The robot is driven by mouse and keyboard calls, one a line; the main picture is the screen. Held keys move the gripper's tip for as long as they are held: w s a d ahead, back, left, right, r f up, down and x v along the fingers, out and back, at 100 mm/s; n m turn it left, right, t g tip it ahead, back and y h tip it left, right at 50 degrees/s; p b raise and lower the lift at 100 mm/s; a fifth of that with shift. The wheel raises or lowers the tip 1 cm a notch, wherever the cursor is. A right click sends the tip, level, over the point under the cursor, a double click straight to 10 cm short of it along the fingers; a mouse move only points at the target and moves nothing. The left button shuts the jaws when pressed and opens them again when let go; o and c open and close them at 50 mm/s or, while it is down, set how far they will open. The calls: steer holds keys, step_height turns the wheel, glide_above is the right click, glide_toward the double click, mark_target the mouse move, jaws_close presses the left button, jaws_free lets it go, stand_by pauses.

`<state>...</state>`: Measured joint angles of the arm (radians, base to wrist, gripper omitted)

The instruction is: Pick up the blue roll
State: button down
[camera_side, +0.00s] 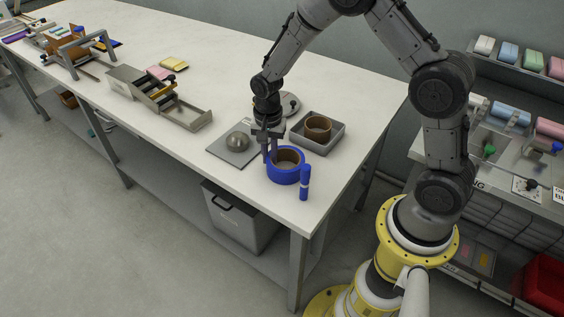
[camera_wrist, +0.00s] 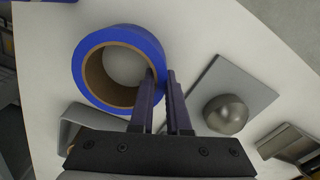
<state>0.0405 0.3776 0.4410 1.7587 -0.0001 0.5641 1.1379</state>
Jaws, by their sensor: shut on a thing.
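The blue roll (camera_side: 281,178) has a brown core and an open middle, and is at the near right end of the white table. It also shows in the wrist view (camera_wrist: 131,36), upper left of centre. My gripper (camera_side: 269,158) points down at the roll's left side. In the wrist view my gripper (camera_wrist: 161,84) has one finger inside the ring and the other outside, shut on the ring's wall. I cannot tell whether the roll touches the table.
A blue upright cylinder (camera_side: 305,183) stands close to the roll's right. A grey plate with a metal dome (camera_side: 238,140) lies to the left. A grey tray (camera_side: 337,141) holding a brown ring (camera_side: 318,127) sits behind. A metal fixture (camera_side: 160,95) stands farther left.

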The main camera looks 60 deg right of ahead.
steer(key=shift+r, duration=0.1)
step_height(320, 180, up, 9)
steer(key=shift+f, duration=0.1)
steer(key=shift+r, duration=0.55)
stand_by(0.4)
